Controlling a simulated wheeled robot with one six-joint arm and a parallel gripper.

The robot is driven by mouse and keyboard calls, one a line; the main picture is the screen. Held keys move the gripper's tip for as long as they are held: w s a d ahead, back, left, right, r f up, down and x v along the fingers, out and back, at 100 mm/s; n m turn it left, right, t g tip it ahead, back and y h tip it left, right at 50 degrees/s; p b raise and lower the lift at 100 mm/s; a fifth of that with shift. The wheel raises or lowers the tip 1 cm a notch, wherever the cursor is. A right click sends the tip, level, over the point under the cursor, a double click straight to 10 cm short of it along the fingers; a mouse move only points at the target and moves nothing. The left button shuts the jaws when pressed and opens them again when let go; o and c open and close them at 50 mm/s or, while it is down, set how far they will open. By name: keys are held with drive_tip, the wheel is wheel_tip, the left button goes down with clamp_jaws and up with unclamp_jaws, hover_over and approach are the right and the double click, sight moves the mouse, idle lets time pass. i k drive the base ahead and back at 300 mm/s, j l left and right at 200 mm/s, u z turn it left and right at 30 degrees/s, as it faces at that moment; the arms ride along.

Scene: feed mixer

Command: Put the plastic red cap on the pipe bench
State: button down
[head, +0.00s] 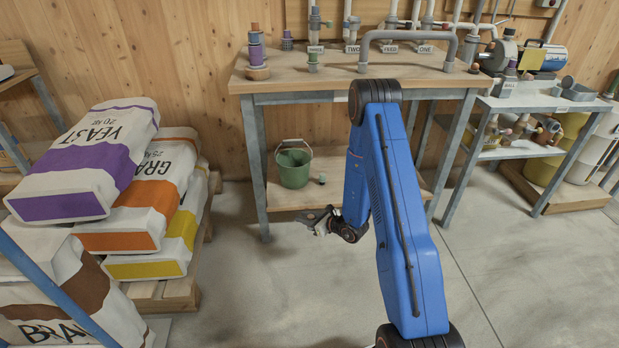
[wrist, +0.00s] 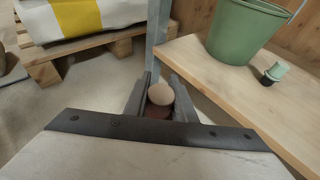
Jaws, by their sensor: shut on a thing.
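My gripper (wrist: 160,88) is shut on a small round piece (wrist: 160,95), pale tan on its upper face and dull red-brown below. I cannot tell for certain whether this is the red cap. In the head view my gripper (head: 318,222) is low, in front of the lower shelf (head: 375,188) of the pipe bench. The pipe bench (head: 330,82) has a wooden top bearing a grey pipe loop (head: 408,36), several upright pipes and tags reading TWO, FEED and ONE. A stack of purple and brown fittings (head: 256,52) stands at its left end.
A green bucket (head: 294,167) and a small green and black fitting (head: 321,179) stand on the lower shelf. Feed sacks (head: 140,195) on a pallet are at left. A second bench (head: 540,100) with machinery is at right. The bench leg (head: 256,165) is near my gripper.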

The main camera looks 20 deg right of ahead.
sight(391, 62)
drive_tip(key=l, duration=0.5)
drive_tip(key=k+l, duration=0.15)
drive_tip(key=l, duration=0.3)
drive_tip(key=l+u, duration=0.1)
drive_tip(key=l, duration=0.4)
drive_tip(key=k+l, duration=0.15)
drive_tip(key=l, duration=0.35)
drive_tip(key=k+l, duration=0.1)
drive_tip(key=l, duration=0.35)
drive_tip(key=k+l, duration=0.1)
drive_tip(key=l, duration=0.4)
drive_tip(key=l+u, duration=0.1)
drive_tip(key=l, duration=0.35)
drive_tip(key=k, duration=0.05)
